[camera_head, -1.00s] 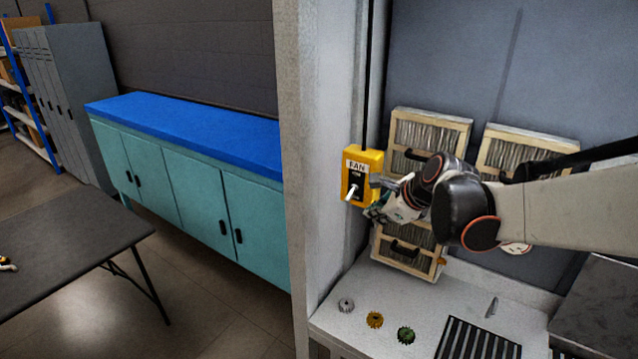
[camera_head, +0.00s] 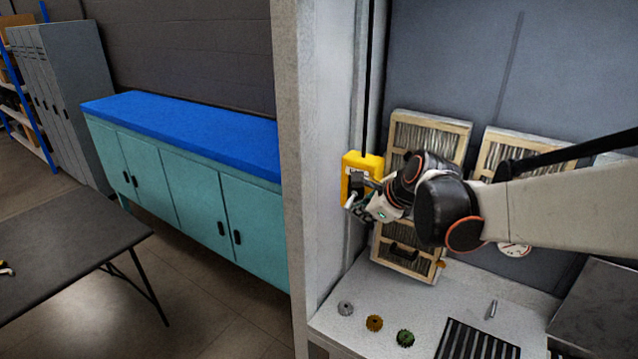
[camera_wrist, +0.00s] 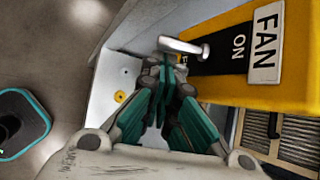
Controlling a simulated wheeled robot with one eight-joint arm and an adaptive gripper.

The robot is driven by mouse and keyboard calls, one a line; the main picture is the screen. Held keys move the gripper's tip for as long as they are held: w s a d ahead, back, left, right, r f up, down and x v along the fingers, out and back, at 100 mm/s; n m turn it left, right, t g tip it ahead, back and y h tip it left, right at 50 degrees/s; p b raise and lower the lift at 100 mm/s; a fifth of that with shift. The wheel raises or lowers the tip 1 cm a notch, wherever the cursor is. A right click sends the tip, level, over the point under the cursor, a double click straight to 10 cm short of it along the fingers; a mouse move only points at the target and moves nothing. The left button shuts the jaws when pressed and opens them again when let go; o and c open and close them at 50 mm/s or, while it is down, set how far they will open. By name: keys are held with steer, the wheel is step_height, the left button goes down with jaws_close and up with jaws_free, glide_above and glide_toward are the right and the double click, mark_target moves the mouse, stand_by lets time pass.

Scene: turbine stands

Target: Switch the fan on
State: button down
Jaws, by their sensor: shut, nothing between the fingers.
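The yellow fan switch box (camera_head: 372,162) is on the cabinet's left inner wall in the head view. In the wrist view the box (camera_wrist: 222,20) shows a FAN label and the word ON beside it on a black plate. A pale lever (camera_wrist: 183,47) sticks out at the plate end away from ON, where part of the other word shows. My gripper (camera_wrist: 163,78) is shut and empty, its fingertips close by the lever handle; I cannot tell whether they touch.
Filter panels (camera_head: 430,135) lean on the back wall behind my arm. Several small gears, including a green one (camera_head: 405,338), lie on the cabinet floor by a dark grate (camera_head: 475,342). The cabinet's front post (camera_head: 300,180) stands left of the box.

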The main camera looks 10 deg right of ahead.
steer(key=shift+s+a+r+m+g+y, duration=0.1)
steer(key=shift+s+r+m+g+y, duration=0.1)
steer(key=shift+r+m+g+y, duration=0.5)
stand_by(0.6)
steer(key=shift+s+r+m+g+y+b, duration=0.1)
steer(key=shift+r+m+g+y+b, duration=0.1)
steer(key=shift+g+y+b, duration=0.3)
steer(key=shift+r+m+g+y+b, duration=0.15)
steer(key=shift+g+y+b, duration=0.1)
steer(key=shift+g+y, duration=0.35)
steer(key=shift+r+m+g+y+b, duration=0.4)
steer(key=shift+g+y+b, duration=0.1)
steer(key=shift+g+y, duration=0.25)
steer(key=shift+a+r, duration=0.1)
steer(key=shift+r, duration=0.1)
steer(key=shift+r+p, duration=0.5)
steer(key=shift+r, duration=0.2)
